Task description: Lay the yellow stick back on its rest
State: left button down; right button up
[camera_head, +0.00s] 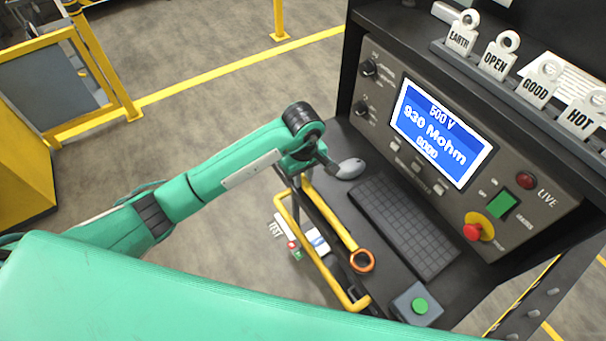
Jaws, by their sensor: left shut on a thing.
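The yellow stick (328,219) slants down and to the right from my left gripper (303,176). An orange ring (362,260) is at its lower end, over the dark desk. My left gripper is shut on the upper end of the stick; its fingers are small and partly hidden by the wrist. A yellow tubular frame (317,259) runs along the desk's left edge, beside and below the stick. I cannot tell whether the stick touches it, or which part is the rest. My right gripper is not in view.
A black keyboard (405,225), a grey mouse (350,168) and a box with a green button (419,305) are on the desk. The console screen (440,132) reads 930 Mohm. White tags, including HOT (581,117), stand on the upper ledge. Open floor lies left.

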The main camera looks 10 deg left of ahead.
pick_arm(q)
jog(key=c, duration=1.2)
grip_release()
jog(key=shift+r+b, duration=1.25)
jog(key=shift+r, duration=5.7)
